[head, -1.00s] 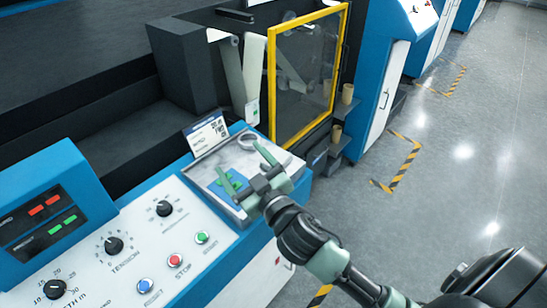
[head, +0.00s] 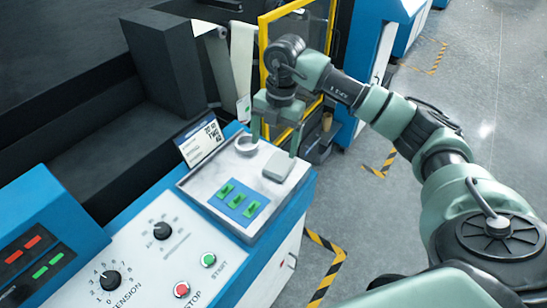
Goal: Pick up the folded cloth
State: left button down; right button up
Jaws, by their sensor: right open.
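The folded cloth (head: 278,167) is a small pale grey pad with rounded corners. It lies at the far right end of a shallow grey metal tray (head: 200,187) on the machine's console. My right gripper (head: 274,147) is open, its fingers pointing down above the far end of the tray. Its right fingertip shows just beyond the cloth and its left one near the tape ring. I cannot tell how high the fingertips are; nothing shows between them. My left gripper is not in view.
A pale tape ring (head: 246,144) lies left of the cloth. A blue mat (head: 238,200) with several green pieces lies at the tray's near end. A label card (head: 200,142) stands behind the tray. A yellow-framed guard (head: 264,45) stands behind my right arm.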

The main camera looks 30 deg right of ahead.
aim_at(282, 159)
jog(key=shift+d+r+m+h, duration=0.15)
jog(key=shift+d+r+h, duration=0.05)
jog(key=shift+d, duration=0.4)
jog(key=shift+d+r+m+h, duration=0.15)
jog(key=shift+d+h, duration=0.05)
jog(key=shift+d, duration=0.4)
jog(key=shift+s+d+f, duration=0.1)
jog(key=shift+s+d, duration=0.05)
jog(key=shift+d, duration=0.1)
jog(key=f+p, duration=0.1)
jog(key=f, duration=0.1)
jog(key=f+p, duration=0.1)
jog(key=f, duration=0.1)
jog(key=f+p, duration=0.1)
jog(key=f, duration=0.1)
jog(key=shift+a+f+p, duration=0.15)
jog(key=shift+a+p, duration=0.1)
jog(key=shift+p, duration=0.1)
jog(key=shift+f, duration=0.45)
jog(key=shift+c, duration=0.3)
jog(key=c, duration=1.4)
jog(key=shift+o, duration=0.2)
